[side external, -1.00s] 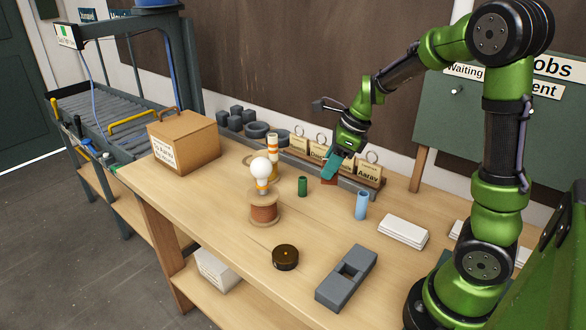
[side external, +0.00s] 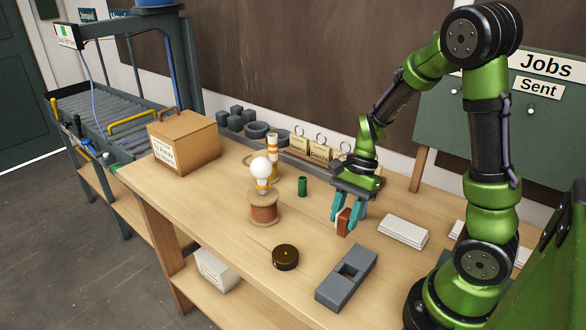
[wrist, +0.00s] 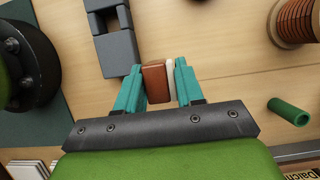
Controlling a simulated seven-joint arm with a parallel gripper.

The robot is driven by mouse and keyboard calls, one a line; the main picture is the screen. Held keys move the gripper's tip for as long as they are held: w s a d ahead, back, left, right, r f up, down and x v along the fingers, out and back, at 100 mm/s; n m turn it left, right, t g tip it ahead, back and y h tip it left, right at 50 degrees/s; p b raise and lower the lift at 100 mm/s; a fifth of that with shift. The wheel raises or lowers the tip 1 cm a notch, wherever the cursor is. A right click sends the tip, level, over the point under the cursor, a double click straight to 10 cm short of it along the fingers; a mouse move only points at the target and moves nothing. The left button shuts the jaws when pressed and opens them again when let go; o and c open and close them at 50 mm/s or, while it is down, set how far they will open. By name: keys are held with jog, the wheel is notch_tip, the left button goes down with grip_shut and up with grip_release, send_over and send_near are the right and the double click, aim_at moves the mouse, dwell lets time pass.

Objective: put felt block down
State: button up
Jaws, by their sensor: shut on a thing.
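The felt block is a red-brown block (side external: 344,222) with a pale layer on one side. It sits between the two teal fingers of my gripper (side external: 347,212), which is shut on it. The wrist view shows the block (wrist: 155,82) between the fingertips, its pale side (wrist: 170,80) towards the right finger. My gripper points down over the right part of the workbench (side external: 310,230). I cannot tell whether the block touches the wood.
A grey slotted block (side external: 346,279) lies in front of the gripper, with a dark round puck (side external: 285,257) to its left. White pads (side external: 403,231) lie to the right.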

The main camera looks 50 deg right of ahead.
jog(key=w, duration=0.2)
jog(key=w+d, duration=0.1)
jog(key=w, duration=0.4)
jog(key=shift+w+d+f, duration=0.25)
jog(key=shift+w+f, duration=0.1)
jog(key=shift+f, duration=1.75)
jog(key=shift+f, duration=0.1)
jog(key=o, duration=1.1)
jog(key=shift+c, duration=0.2)
